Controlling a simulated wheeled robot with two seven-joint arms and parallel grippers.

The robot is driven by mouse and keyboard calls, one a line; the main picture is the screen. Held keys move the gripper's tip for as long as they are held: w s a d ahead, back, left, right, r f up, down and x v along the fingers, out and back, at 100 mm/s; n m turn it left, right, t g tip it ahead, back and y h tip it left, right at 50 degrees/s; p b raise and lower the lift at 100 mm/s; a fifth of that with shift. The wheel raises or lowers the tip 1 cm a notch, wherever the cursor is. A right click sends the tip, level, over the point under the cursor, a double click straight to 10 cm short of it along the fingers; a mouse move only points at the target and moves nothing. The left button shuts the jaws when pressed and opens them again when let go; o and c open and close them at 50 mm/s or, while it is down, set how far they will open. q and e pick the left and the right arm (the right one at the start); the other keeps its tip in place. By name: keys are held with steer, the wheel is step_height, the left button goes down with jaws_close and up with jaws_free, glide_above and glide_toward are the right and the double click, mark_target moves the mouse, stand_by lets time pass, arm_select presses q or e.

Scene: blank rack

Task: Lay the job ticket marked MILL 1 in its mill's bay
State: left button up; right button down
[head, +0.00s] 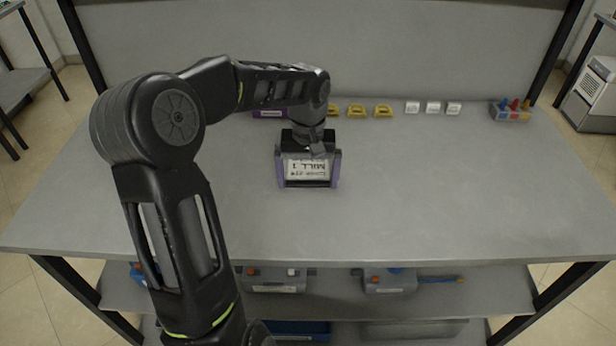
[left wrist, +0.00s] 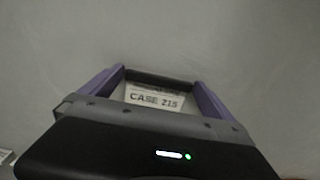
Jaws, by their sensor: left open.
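A white job ticket (head: 307,169) with upside-down black print, reading MILL 1 on one line, shows between the fingers of my left gripper (head: 308,184). In the left wrist view the ticket (left wrist: 155,98) reads CASE 215, with its upper line partly hidden. My left gripper's purple fingers (left wrist: 157,82) stand apart on either side of it. The gripper points down over the middle of the tabletop. I cannot tell whether the ticket lies flat on the table. No bay marked for a mill can be made out. My right gripper is out of view.
Along the back of the grey table (head: 450,200) stand several yellow pieces (head: 383,111), white labelled blocks (head: 433,107) and a holder with coloured pegs (head: 510,111). A purple piece (head: 268,114) is partly behind my arm. Grey boxes (head: 388,283) sit on the lower shelf.

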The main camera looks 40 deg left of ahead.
arm_select(q)
step_height(320, 180, up, 12)
steer(key=shift+p, duration=0.35)
stand_by(0.5)
step_height(320, 180, down, 5)
steer(key=shift+r+b, duration=0.2)
steer(key=shift+b, duration=0.25)
steer(key=shift+w+a, duration=0.1)
steer(key=shift+w, duration=0.05)
steer(key=shift+f, duration=1.25)
